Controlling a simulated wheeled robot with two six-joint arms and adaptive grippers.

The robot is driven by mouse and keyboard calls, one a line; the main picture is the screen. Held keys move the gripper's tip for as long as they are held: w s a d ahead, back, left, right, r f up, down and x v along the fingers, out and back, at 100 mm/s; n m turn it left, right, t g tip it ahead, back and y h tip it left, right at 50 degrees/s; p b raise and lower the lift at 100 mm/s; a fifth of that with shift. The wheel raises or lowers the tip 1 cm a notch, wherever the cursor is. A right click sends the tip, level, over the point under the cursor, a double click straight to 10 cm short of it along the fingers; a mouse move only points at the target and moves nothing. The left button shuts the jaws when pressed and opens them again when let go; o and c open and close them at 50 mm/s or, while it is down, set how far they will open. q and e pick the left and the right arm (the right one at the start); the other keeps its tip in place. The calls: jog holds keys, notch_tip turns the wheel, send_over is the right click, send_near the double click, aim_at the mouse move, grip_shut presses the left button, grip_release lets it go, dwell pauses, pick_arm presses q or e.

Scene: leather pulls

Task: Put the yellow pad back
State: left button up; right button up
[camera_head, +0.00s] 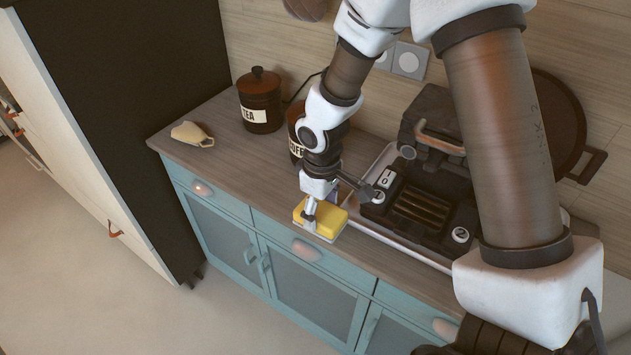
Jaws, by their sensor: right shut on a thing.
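The yellow pad (329,221) is a bright yellow block near the front edge of the counter, left of the black grill. A small pale dish (322,239) shows just under it. I cannot tell whether the pad rests in the dish or hangs slightly above it. My right gripper (310,212) comes down from above and is shut on the pad, hiding part of its left side. My left gripper is not in view.
The black grill (409,205) with its lid raised stands on a light tray (391,241) right of the pad. A tea canister (260,100) and a partly hidden coffee canister (295,149) stand behind. A pale yellow piece (191,134) lies at left. The counter (235,160) between is clear.

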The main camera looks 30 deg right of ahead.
jog(key=w+d+p, duration=0.1)
jog(key=w+d, duration=0.1)
jog(key=w, duration=0.1)
jog(key=w+d, duration=0.1)
jog(key=w, duration=0.2)
jog(key=w+d+f+p, duration=0.1)
jog(key=w+d, duration=0.1)
jog(key=w, duration=0.1)
jog(key=shift+w+d+f+p, duration=0.1)
jog(key=shift+w+d+p, duration=0.05)
jog(key=shift+d+p, duration=0.15)
jog(key=shift+w+d+f, duration=0.1)
jog(key=shift+w+f, duration=0.05)
jog(key=shift+w, duration=0.15)
jog(key=f, duration=0.1)
jog(key=f+p, duration=0.1)
jog(key=f, duration=0.1)
jog(key=shift+s, duration=0.25)
jog(key=shift+f, duration=0.1)
jog(key=o, duration=1)
jog(key=shift+w, duration=0.15)
notch_tip(320, 180, up, 12)
jog(key=shift+b, duration=1.15)
